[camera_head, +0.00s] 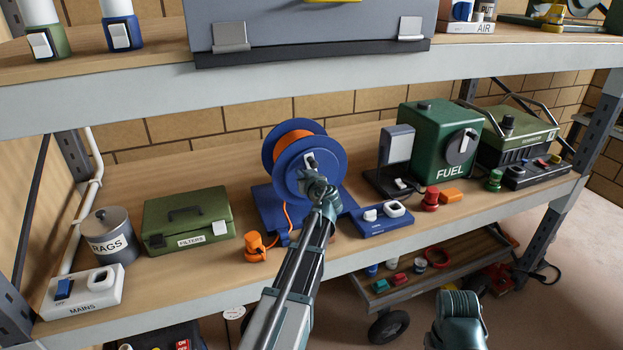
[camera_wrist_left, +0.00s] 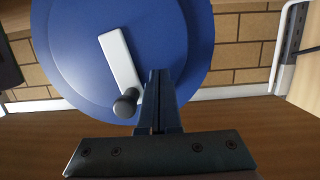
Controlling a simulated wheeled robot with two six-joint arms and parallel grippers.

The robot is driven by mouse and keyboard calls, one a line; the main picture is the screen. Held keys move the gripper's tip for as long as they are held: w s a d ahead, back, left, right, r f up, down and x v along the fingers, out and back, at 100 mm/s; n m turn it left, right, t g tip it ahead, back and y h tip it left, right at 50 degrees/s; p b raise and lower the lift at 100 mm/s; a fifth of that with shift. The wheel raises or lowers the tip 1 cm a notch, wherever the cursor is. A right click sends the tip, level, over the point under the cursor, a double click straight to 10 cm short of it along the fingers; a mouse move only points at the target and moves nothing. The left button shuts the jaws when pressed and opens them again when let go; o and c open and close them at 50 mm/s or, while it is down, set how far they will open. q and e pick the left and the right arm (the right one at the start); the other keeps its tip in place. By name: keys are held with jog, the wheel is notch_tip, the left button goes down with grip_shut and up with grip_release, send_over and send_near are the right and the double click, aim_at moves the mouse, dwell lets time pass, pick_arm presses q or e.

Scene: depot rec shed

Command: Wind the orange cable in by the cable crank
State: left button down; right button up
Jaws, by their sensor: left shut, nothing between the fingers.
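The blue cable reel (camera_head: 333,163) stands on the middle shelf with orange cable (camera_head: 290,138) wound on its drum. The cable's loose end runs down to an orange plug (camera_head: 256,246) on the shelf. The cable crank, a pale bar (camera_wrist_left: 118,58) with a dark knob (camera_wrist_left: 125,104), is on the reel's front face; the bar slants down to the knob in the left wrist view. My left gripper (camera_head: 318,184) is in front of the reel. Its fingers (camera_wrist_left: 160,78) are shut and empty, just right of the knob. My right gripper (camera_head: 458,305) shows at the bottom right; its fingers cannot be made out.
Left of the reel are a green FILTERS box (camera_head: 187,215), a RAGS tin (camera_head: 106,238) and a MAINS switch block (camera_head: 82,293). Right of it are a blue switch box (camera_head: 382,222) and a green FUEL box (camera_head: 430,135). An upper shelf (camera_head: 300,75) runs above.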

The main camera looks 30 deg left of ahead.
pick_arm(q)
jog(key=f+v, duration=0.1)
jog(key=v, duration=0.7)
jog(key=shift+s+d+f, duration=0.2)
jog(key=shift+s+d, duration=0.15)
jog(key=shift+s, duration=0.05)
jog(key=s+d+f+m+g+h, duration=0.3)
jog(key=s+d+f, duration=0.3)
jog(key=d, duration=0.5)
jog(key=s+d+f+m+g+h+b, duration=0.1)
jog(key=s+d+f+m+g+h, duration=0.3)
jog(key=s+d, duration=0.7)
jog(key=s+d+f+m+g+h+b, duration=0.1)
jog(key=s+d+f+m+g+h, duration=0.2)
jog(key=s+d+f+m, duration=0.3)
jog(key=s+d+f+h, duration=0.1)
jog(key=s+d+f, duration=0.2)
jog(key=d, duration=0.3)
jog(key=shift+s+f+m, duration=0.25)
jog(key=shift+m, duration=0.15)
jog(key=shift+d, duration=0.15)
